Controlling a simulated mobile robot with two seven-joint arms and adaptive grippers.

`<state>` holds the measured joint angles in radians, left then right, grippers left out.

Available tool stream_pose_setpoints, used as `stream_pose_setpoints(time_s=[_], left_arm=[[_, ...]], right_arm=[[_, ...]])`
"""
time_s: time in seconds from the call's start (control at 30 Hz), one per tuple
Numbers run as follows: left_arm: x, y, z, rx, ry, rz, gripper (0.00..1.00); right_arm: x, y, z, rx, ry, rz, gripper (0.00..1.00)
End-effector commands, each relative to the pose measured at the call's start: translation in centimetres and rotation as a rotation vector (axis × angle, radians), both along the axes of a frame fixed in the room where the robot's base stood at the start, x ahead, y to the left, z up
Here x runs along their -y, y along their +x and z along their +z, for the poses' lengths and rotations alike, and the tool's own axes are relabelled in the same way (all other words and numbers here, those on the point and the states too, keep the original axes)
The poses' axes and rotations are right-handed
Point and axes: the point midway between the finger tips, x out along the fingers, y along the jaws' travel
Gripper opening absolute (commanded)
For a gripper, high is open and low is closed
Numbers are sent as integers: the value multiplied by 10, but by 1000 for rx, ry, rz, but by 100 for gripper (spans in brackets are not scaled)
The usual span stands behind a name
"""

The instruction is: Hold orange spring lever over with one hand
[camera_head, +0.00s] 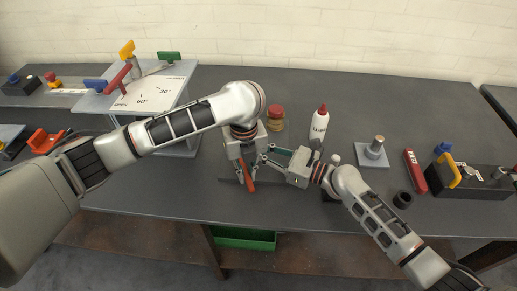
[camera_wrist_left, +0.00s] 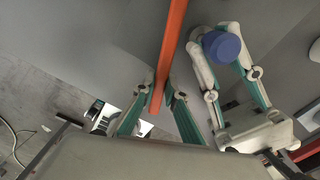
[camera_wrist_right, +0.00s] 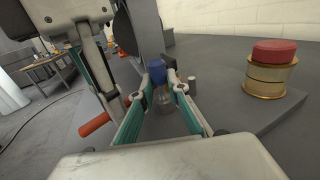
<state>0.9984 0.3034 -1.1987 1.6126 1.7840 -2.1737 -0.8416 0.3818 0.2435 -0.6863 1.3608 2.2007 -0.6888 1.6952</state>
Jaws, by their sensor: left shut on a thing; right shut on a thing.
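The orange spring lever (camera_head: 250,178) is a long straight bar near the front edge of the bench. It runs between the fingers of my left gripper (camera_head: 244,173), which is shut on it; the left wrist view shows the bar (camera_wrist_left: 172,45) there. Its orange end (camera_wrist_right: 96,124) also shows in the right wrist view. My right gripper (camera_head: 264,157) is close beside the left one. It is shut on a small blue-capped part (camera_wrist_right: 157,70), whose round blue top (camera_wrist_left: 222,46) shows in the left wrist view. The lever's base is mostly hidden by the grippers.
A red-topped brass stack (camera_head: 275,117) and a white, red-tipped bottle (camera_head: 319,126) stand behind the grippers. A post on a plate (camera_head: 371,152), a black ring (camera_head: 402,199) and a red block (camera_head: 415,170) lie right. A lever panel (camera_head: 150,92) stands left.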

Motion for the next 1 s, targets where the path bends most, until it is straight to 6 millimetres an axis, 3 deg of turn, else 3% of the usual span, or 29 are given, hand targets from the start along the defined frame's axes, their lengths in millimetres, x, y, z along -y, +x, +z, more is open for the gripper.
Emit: stream_pose_setpoints(time_s=[0.2, 0.23, 0.3, 0.83, 1.0], left_arm=[[0, 0, 0, 0, 0, -2, 0], [0, 0, 0, 0, 0, -2, 0], [0, 0, 0, 0, 0, -2, 0], [0, 0, 0, 0, 0, -2, 0], [0, 0, 0, 0, 0, -2, 0]], right_arm=[[0, 0, -3, -1, 0, 0, 0], [0, 0, -3, 0, 0, 0, 21], [0, 0, -3, 0, 0, 0, 35], [0, 0, -2, 0, 0, 0, 35], [1, 1, 7, 3, 0, -1, 35]])
